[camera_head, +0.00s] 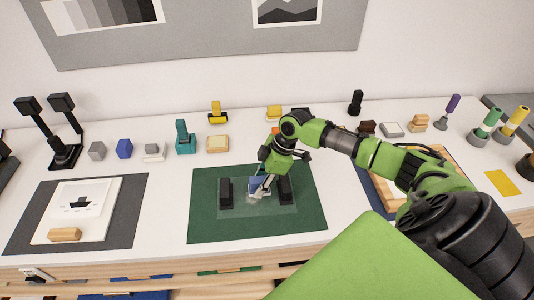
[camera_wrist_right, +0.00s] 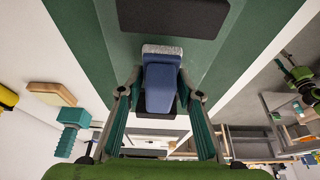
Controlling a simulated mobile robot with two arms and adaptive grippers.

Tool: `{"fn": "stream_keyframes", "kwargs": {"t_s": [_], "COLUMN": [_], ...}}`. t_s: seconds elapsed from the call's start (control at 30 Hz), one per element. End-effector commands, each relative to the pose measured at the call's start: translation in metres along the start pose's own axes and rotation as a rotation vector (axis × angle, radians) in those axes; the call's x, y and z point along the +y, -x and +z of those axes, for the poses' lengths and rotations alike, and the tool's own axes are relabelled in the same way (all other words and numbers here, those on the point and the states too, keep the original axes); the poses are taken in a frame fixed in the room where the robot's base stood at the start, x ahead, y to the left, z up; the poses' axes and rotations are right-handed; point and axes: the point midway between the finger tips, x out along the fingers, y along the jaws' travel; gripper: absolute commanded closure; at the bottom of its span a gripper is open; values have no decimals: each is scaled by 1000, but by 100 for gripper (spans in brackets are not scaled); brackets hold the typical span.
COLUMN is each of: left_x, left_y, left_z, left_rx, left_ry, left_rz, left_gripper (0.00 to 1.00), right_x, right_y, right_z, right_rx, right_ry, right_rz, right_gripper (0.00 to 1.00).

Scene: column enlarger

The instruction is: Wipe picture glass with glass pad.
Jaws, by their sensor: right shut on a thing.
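The glass pad (camera_wrist_right: 162,78) is a blue block with a pale grey wiping face, seen in the right wrist view between the fingers. It also shows in the head view (camera_head: 257,185). My right gripper (camera_wrist_right: 161,96) is shut on it and holds it over the picture glass. The picture glass (camera_head: 238,209) is a clear sheet lying on the dark green mat (camera_head: 202,228), with a black block at each side. The pad is near the middle of the glass; whether it touches is hard to tell. My left gripper is not in view.
A grey mat (camera_head: 127,228) at left holds a white ship print (camera_head: 100,198) and a wooden block (camera_head: 65,235). A teal tool (camera_head: 185,138), a yellow tool (camera_head: 217,113) and several small blocks line the back. A wooden tray (camera_head: 450,158) stands right, partly behind my arm.

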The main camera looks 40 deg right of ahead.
Motion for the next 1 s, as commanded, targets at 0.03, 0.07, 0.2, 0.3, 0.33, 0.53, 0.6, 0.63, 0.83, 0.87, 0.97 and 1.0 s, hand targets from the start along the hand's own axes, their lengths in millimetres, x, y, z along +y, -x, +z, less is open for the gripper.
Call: {"fn": "stream_keyframes", "kwargs": {"t_s": [0.03,0.07,0.2,0.3,0.33,0.53,0.6,0.63,0.83,0.87,0.97,1.0], "left_x": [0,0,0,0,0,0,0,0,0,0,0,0], "left_y": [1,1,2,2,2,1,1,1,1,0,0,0], "left_z": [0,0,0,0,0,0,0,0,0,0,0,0], "left_rx": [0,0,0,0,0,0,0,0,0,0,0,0], "left_ry": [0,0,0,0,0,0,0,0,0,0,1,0], "left_rz": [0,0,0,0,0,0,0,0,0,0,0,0], "left_gripper": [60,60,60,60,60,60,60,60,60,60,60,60], "right_x": [0,0,1,1,1,0,0,0,0,0,0,0], "right_y": [-1,-2,-5,-5,-5,-5,-6,-6,-7,-7,-8,-8], "right_z": [-6,-8,-14,-15,-15,-15,-15,-15,-14,-14,-14,-14], "right_rx": [3,4,2,1,1,2,2,2,2,2,2,2], "right_ry": [1,1,2,1,1,1,1,1,1,1,1,1], "right_rz": [0,0,1,1,1,1,1,1,1,1,1,1], "right_gripper": [84,84,84,84,84,84,84,84,84,84,84,84]}}
